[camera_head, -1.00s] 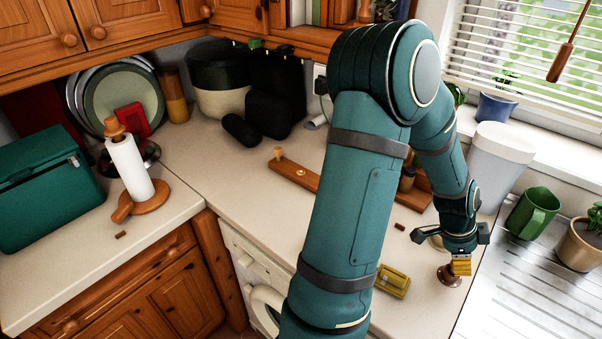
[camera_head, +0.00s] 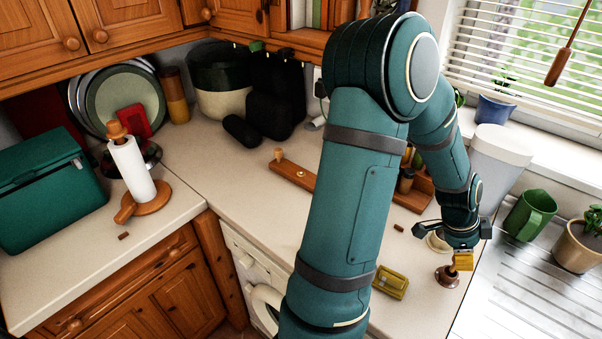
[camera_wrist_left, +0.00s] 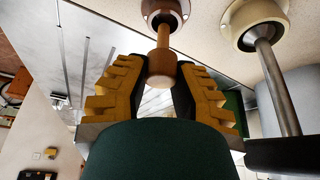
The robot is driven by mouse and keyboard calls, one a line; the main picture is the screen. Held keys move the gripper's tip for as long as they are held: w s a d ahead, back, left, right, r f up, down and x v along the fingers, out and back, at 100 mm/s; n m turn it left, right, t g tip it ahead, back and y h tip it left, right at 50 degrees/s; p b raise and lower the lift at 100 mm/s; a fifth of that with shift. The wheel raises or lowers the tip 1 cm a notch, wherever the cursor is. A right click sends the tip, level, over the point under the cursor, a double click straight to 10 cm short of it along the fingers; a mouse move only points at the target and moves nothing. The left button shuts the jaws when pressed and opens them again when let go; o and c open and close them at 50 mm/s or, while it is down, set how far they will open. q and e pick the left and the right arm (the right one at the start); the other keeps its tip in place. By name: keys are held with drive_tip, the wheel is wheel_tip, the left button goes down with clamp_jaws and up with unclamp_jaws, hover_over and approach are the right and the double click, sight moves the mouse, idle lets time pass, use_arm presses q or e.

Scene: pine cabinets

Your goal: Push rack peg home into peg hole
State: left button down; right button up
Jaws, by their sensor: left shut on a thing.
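A long wooden rack board (camera_head: 312,181) lies on the counter, partly hidden behind my left arm. A light peg (camera_head: 278,154) stands up from its left end, and a pale round spot (camera_head: 299,173) shows further along. I cannot make out an empty hole. My left gripper (camera_head: 462,262) is at the right of the counter, away from the board. My right gripper is out of view.
A cream-based tool (camera_wrist_left: 263,22) with a metal rod stands beside the brown one. A yellow box (camera_head: 391,282) and a small brown block (camera_head: 398,227) lie nearby.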

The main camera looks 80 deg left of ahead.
use_arm(q)
drive_tip(key=shift+r+p, duration=1.5)
drive_tip(key=shift+r, duration=1)
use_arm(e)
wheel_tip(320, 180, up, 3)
